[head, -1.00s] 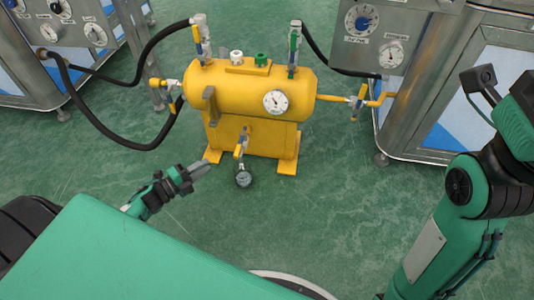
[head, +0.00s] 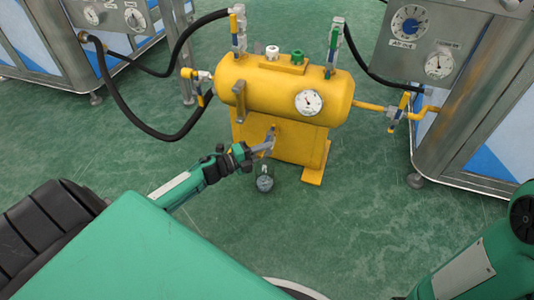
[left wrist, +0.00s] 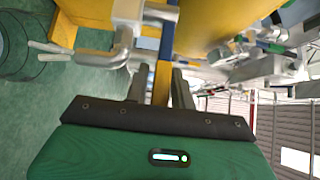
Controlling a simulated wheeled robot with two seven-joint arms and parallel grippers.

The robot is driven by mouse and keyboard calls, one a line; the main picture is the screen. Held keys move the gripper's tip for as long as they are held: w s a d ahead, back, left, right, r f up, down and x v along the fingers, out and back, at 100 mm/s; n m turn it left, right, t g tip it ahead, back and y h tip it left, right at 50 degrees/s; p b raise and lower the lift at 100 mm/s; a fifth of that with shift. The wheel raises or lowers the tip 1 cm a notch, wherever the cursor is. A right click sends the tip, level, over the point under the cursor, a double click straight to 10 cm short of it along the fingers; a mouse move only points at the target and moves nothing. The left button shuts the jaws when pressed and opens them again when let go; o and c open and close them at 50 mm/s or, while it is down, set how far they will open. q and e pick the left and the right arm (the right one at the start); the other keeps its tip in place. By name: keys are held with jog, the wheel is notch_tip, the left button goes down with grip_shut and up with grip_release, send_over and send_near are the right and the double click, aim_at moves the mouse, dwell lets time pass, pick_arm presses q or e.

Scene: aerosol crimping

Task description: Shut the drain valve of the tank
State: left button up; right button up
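The yellow tank (head: 285,88) stands on its base in the middle of the head view. In the left wrist view, the valve's lever (left wrist: 164,62), blue above and yellow below, reaches down between the fingers of my left gripper (left wrist: 160,88). The fingers are apart, with a gap visible on the lever's left side. In the head view my left gripper (head: 257,150) is at the valve and partly hides the lever. My right gripper is out of view.
Other valves with levers sit on the tank's top and on its left and right pipes (head: 374,106). Black hoses (head: 120,112) run to the steel cabinets on both sides. Green floor (head: 380,210) is clear in front and to the right.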

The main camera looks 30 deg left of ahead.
pick_arm(q)
jog(key=shift+w+d, duration=0.25)
jog(key=shift+w, duration=0.2)
grip_shut()
jog(key=shift+d, duration=0.1)
